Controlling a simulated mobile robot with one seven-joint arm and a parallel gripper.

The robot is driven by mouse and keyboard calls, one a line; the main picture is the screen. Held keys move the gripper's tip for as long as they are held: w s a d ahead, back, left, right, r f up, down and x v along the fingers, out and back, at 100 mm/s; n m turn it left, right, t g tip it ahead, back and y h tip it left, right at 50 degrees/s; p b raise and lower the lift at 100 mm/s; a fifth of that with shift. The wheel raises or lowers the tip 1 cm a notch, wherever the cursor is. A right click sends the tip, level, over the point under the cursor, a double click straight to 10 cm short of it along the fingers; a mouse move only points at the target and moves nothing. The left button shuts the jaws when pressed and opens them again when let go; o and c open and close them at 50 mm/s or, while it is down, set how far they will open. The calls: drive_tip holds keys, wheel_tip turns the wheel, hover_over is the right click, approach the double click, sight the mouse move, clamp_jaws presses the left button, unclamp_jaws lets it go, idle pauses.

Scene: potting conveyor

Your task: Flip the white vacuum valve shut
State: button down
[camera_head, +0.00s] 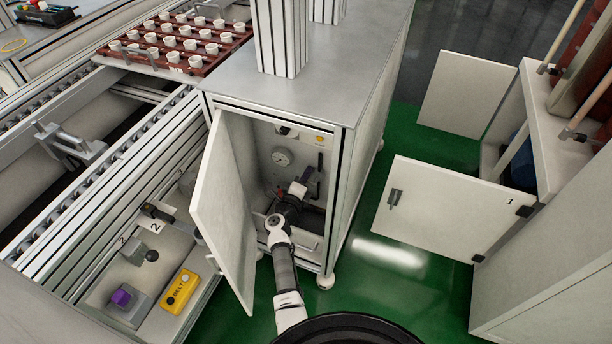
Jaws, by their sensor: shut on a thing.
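My gripper (304,180) is inside the open cabinet, in front of its back panel. A white part (297,188) is at the end of my arm. A small purple piece (307,173) shows at the fingertips, and my gripper appears shut on it. The fingers are small and partly hidden. I cannot tell whether the purple piece belongs to a valve. A dark upright lever (320,161) stands just right of my gripper. I cannot pick out the white vacuum valve for certain, so its position cannot be told.
The cabinet (347,155) has its door (225,208) swung open left of my arm. A round gauge (282,157) is on the back panel. At left are a yellow belt control box (181,291) and a conveyor. A red tray (228,45) holds several white pots.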

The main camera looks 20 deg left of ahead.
drive_tip(key=n+p, duration=0.1)
drive_tip(key=f+n+p, duration=0.1)
drive_tip(key=n, duration=0.1)
idle(0.4)
drive_tip(key=c, duration=1.4)
unclamp_jaws()
drive_tip(key=shift+c, duration=0.2)
drive_tip(key=shift+s, duration=0.1)
drive_tip(key=s+p, duration=0.1)
drive_tip(key=s, duration=1.1)
drive_tip(key=shift+a, duration=0.25)
